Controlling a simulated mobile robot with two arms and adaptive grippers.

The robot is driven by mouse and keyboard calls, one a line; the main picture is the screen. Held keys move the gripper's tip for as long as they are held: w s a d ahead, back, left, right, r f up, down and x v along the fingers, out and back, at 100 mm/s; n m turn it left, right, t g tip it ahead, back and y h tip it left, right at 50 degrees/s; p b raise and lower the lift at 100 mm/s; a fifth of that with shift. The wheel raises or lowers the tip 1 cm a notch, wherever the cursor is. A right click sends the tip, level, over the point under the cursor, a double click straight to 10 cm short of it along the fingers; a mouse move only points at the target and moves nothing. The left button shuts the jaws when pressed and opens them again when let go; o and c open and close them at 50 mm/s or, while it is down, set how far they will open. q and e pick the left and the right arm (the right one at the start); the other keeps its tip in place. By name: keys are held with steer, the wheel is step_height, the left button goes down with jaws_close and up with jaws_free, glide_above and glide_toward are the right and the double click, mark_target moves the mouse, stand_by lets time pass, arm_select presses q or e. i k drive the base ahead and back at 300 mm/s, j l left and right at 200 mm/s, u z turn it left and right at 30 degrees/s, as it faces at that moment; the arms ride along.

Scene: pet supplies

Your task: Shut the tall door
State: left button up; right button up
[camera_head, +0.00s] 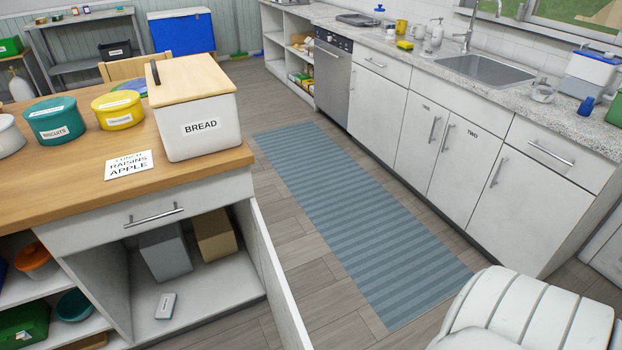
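A white cabinet door (272,272) stands open at the right end of the wooden-topped island (210,173), seen nearly edge-on. It reaches from below the drawer down past the bottom of the view. The compartment (205,280) beside it is open, with a grey box (165,252), a brown box (214,235) and a small grey item (165,306) inside. A white ribbed part of my own body shows at the bottom right. Neither gripper is in view, and nothing of mine is seen touching the door.
A bread bin (197,127) stands at the island's corner above the door. A striped blue rug (350,215) lies on clear floor right of it. The counter's cabinet doors (418,140) opposite are shut. Several lidded tubs (54,120) stand on the island.

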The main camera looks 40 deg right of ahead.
mark_target(294, 336)
steer(key=k+l, duration=0.1)
steer(key=l, duration=0.3)
steer(key=k+l, duration=0.1)
steer(key=l, duration=0.3)
steer(key=k+l, duration=0.1)
steer(key=l, duration=0.25)
steer(key=k+l, duration=0.15)
steer(key=l, duration=0.25)
